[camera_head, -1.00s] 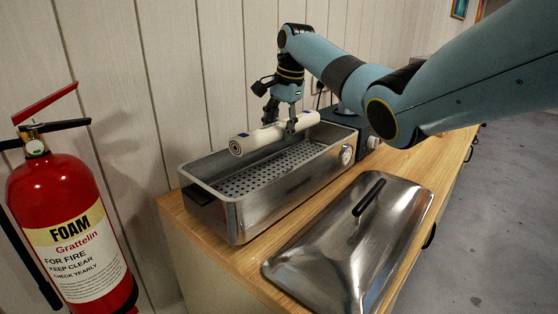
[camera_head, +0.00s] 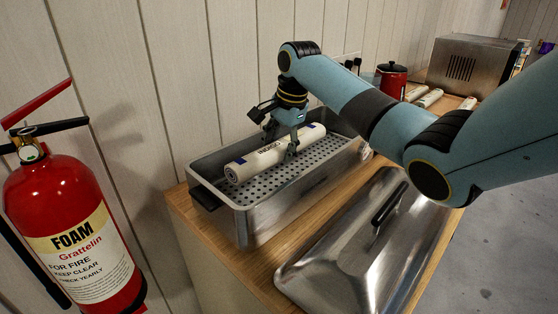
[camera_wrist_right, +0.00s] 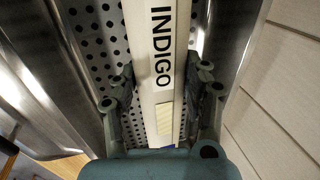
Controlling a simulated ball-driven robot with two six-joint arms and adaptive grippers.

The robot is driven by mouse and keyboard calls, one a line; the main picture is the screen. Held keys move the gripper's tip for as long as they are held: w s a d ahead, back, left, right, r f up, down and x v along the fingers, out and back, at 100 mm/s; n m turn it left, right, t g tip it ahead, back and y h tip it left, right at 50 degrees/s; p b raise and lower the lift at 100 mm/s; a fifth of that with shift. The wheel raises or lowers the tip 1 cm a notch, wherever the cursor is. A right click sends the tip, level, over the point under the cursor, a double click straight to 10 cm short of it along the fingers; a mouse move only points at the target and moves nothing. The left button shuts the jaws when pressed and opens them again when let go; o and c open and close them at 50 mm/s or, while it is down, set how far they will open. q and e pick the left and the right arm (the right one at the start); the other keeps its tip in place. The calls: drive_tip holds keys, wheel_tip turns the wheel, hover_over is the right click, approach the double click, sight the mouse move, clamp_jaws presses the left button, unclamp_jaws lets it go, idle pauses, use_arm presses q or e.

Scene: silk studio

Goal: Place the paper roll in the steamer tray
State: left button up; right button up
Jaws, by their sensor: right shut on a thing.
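The white paper roll (camera_head: 250,163) lies lengthwise inside the steamer tray (camera_head: 262,215), a metal box with a perforated floor. In the right wrist view the roll (camera_wrist_right: 162,70) shows the word INDIGO and runs between the fingers, with the perforated floor (camera_wrist_right: 92,25) close behind it. My right gripper (camera_head: 282,145) is shut on the roll around its middle, from above; its fingers (camera_wrist_right: 163,95) are on both sides of the roll in the wrist view. Whether the roll touches the floor I cannot tell for certain. My left gripper is not in view.
The metal lid (camera_head: 365,245) with a black handle lies on the wooden counter (camera_head: 188,215) beside the tray. A red fire extinguisher (camera_head: 70,230) stands at left. Farther back are a red canister (camera_head: 392,78), more rolls (camera_head: 430,98) and a metal oven (camera_head: 470,62). A panelled wall is behind.

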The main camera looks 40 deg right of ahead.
sight(278, 180)
drive_tip(key=shift+s+a+f, duration=0.4)
drive_tip(key=shift+a+f, duration=0.1)
drive_tip(key=shift+a, duration=0.25)
drive_tip(key=x, duration=0.2)
drive_tip(key=s+x, duration=0.1)
drive_tip(key=x, duration=0.1)
drive_tip(key=shift+f+p, duration=0.15)
drive_tip(key=shift+p, duration=0.15)
drive_tip(key=o, duration=1.2)
drive_tip(key=v, duration=1.2)
drive_tip(key=shift+b, duration=0.35)
drive_tip(key=shift+d, duration=0.1)
